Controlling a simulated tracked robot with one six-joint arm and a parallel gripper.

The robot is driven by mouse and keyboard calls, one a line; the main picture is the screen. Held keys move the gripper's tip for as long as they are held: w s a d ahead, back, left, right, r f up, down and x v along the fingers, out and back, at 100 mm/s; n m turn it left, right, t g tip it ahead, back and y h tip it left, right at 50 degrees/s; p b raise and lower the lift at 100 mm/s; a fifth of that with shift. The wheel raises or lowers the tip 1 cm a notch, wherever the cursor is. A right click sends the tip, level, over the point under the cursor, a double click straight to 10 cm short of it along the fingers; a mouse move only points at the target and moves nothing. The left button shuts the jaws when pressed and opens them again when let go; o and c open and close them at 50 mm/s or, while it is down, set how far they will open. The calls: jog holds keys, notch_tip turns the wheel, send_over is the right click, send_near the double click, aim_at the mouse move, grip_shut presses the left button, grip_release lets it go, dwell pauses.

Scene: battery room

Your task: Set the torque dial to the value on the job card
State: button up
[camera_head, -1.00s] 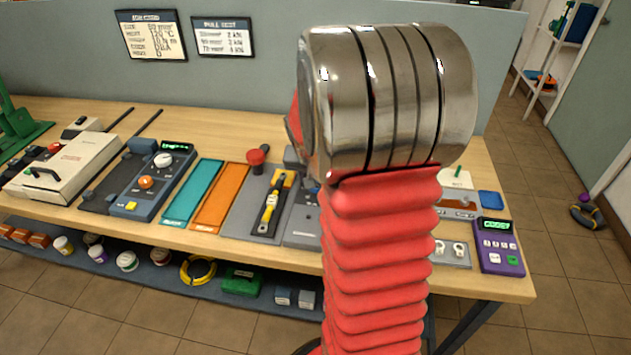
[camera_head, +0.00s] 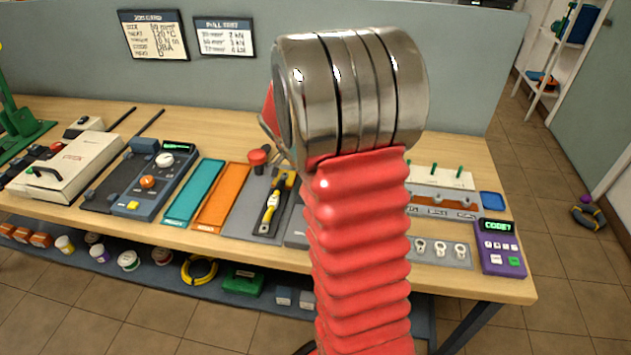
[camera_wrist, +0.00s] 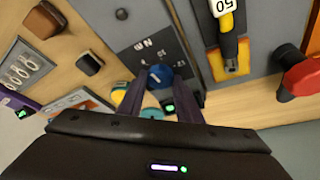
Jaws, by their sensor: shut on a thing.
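In the wrist view my gripper (camera_wrist: 160,90) has its two dark fingers closed around a round blue knob (camera_wrist: 159,75), which appears to be the torque dial. The knob sits at the edge of a dark grey panel (camera_wrist: 150,40) with white lettering that seems to read "N m". The dial's setting is not readable. In the head view my arm hides the gripper and dial. The job card (camera_head: 153,35) hangs on the grey partition at the upper left. Its text is blurred; one line looks like 10 N m.
A yellow-handled tool (camera_wrist: 228,30) marked 50 lies beside the panel, near a red knob (camera_wrist: 298,78). In the head view a pull-test card (camera_head: 225,37) hangs beside the job card. A purple keypad (camera_head: 499,248) sits at the bench's right end. Orange (camera_head: 222,195) and teal (camera_head: 193,190) trays lie left.

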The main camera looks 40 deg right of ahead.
jog(key=m, duration=0.1)
jog(key=m+g, duration=0.1)
jog(key=m, duration=0.1)
jog(key=shift+w+m, duration=0.2)
jog(key=shift+m, duration=0.1)
jog(key=shift+m+g+y, duration=0.5)
jog(key=shift+m+g, duration=0.3)
jog(key=shift+m, duration=1.1)
jog(key=shift+w, duration=0.1)
jog(key=o, duration=1)
jog(key=shift+o, duration=0.2)
jog(key=v, duration=1.3)
jog(key=shift+w+r, duration=0.15)
jog(key=shift+r, duration=0.15)
